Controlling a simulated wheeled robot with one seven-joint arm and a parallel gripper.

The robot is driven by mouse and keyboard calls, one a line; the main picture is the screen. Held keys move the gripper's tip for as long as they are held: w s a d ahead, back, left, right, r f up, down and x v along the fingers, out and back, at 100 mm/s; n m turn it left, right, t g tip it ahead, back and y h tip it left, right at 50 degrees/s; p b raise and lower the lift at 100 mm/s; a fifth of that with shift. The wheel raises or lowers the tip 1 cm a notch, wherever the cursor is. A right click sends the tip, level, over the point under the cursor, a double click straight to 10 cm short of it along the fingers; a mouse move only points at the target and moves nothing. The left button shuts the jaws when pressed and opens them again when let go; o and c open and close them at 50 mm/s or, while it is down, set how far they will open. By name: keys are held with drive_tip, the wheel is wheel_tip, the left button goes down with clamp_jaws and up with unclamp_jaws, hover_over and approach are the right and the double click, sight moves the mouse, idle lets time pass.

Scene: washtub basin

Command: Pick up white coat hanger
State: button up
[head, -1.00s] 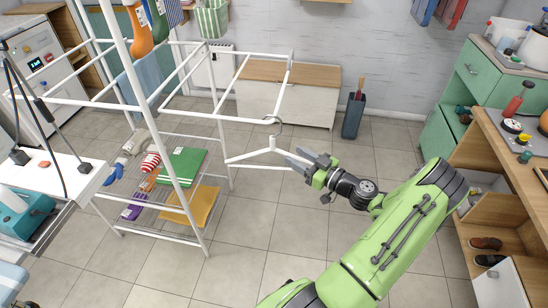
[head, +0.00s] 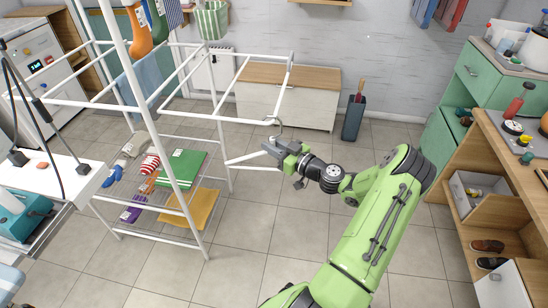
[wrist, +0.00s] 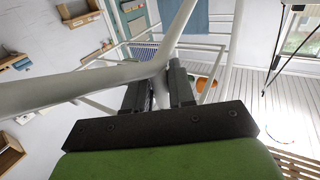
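The white coat hanger (head: 245,160) hangs by its hook from a rail of the white drying rack (head: 258,119). Its left arm and lower bar show in the head view; my gripper hides its right part. My gripper (head: 270,147) is at the hanger's right side, below the hook. In the wrist view, the hanger (wrist: 60,88) runs across close to the camera, and its bars meet at the dark fingers. The fingers (wrist: 160,92) are close together, with a white part of the hanger between them. They look shut on it.
The rack's frame and posts stand just left of my gripper. Folded cloths, including a green one (head: 182,167), lie on its lower shelf. A wooden workbench (head: 510,150) stands at the right. The tiled floor between is clear.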

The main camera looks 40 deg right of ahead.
clamp_jaws()
drive_tip(key=shift+r, duration=0.15)
